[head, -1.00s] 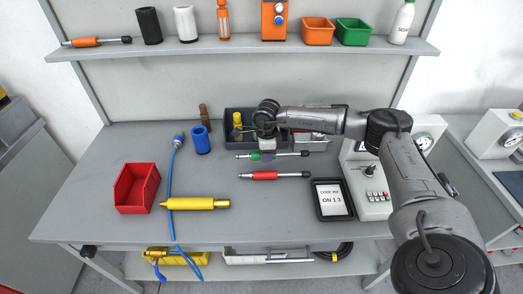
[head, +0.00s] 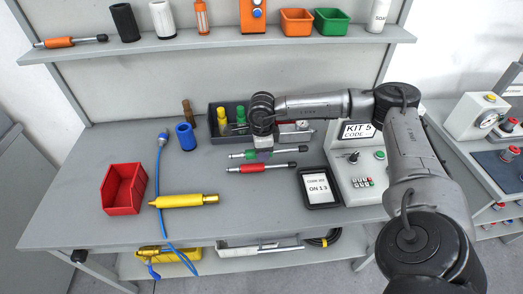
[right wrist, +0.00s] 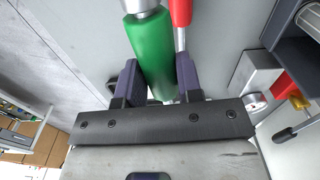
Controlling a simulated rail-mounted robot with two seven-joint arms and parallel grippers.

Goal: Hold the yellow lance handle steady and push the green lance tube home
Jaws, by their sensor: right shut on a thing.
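The yellow lance handle (head: 183,201) lies on the bench at the front left, with no gripper on it. The green lance tube (head: 249,154) has a green sleeve, a dark rod and metal ends, and is near the middle of the bench. My right gripper (head: 263,154) comes down over it and is shut on its green sleeve; the gripper hides part of it. In the right wrist view the green sleeve (right wrist: 149,45) sits between the two fingers. I cannot tell if the tube touches the bench. My left gripper is not in view.
A red lance tube (head: 262,168) lies just in front of the green one. A red bin (head: 123,189), a blue hose (head: 161,180) and a blue cylinder (head: 185,137) are at the left. A dark tray (head: 214,126) stands behind; a tablet (head: 318,188) lies at the right.

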